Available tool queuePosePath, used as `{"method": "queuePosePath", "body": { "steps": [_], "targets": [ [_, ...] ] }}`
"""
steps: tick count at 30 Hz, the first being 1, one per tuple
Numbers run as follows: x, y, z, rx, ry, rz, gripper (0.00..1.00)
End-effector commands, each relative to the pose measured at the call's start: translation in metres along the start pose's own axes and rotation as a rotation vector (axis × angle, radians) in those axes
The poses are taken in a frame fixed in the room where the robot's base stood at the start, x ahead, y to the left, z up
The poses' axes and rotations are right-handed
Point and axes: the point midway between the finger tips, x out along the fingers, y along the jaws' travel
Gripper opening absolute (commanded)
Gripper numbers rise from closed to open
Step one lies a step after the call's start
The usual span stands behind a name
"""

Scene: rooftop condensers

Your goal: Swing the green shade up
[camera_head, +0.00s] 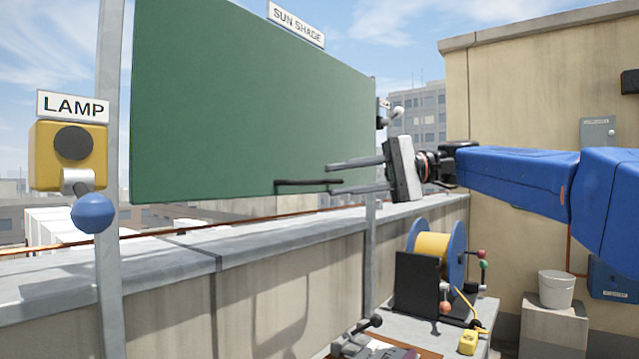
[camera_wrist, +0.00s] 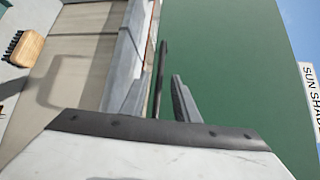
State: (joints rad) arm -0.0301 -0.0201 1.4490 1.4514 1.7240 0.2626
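The green shade (camera_head: 250,100) hangs as a large flat panel under the SUN SHADE sign (camera_head: 296,23). It also fills much of the wrist view (camera_wrist: 230,70). A thin dark bar handle (camera_head: 300,182) runs along its lower edge, and it shows in the wrist view (camera_wrist: 161,70). My gripper (camera_head: 329,179) reaches in from the right with its two fingers apart, one above and one below the handle's right end in the head view. The handle appears between the fingers; contact cannot be told.
A yellow lamp box (camera_head: 68,155) with a blue-knobbed lever is on the left post. The parapet (camera_head: 150,265) runs below the shade. A cable reel (camera_head: 440,255), a white bucket (camera_head: 556,288) and a wooden-backed brush (camera_wrist: 27,47) are nearby. The beige wall (camera_head: 530,90) stands at right.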

Motion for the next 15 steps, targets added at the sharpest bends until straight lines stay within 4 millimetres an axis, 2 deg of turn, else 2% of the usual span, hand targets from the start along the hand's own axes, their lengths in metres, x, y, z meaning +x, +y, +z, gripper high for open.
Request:
{"method": "queuePosePath", "body": {
  "steps": [6,15],
  "targets": [
    [0.030,0.001,0.000,0.001,-0.003,0.001,0.28],
    [0.047,0.000,0.000,0.001,0.000,0.000,0.28]
  ]
}}
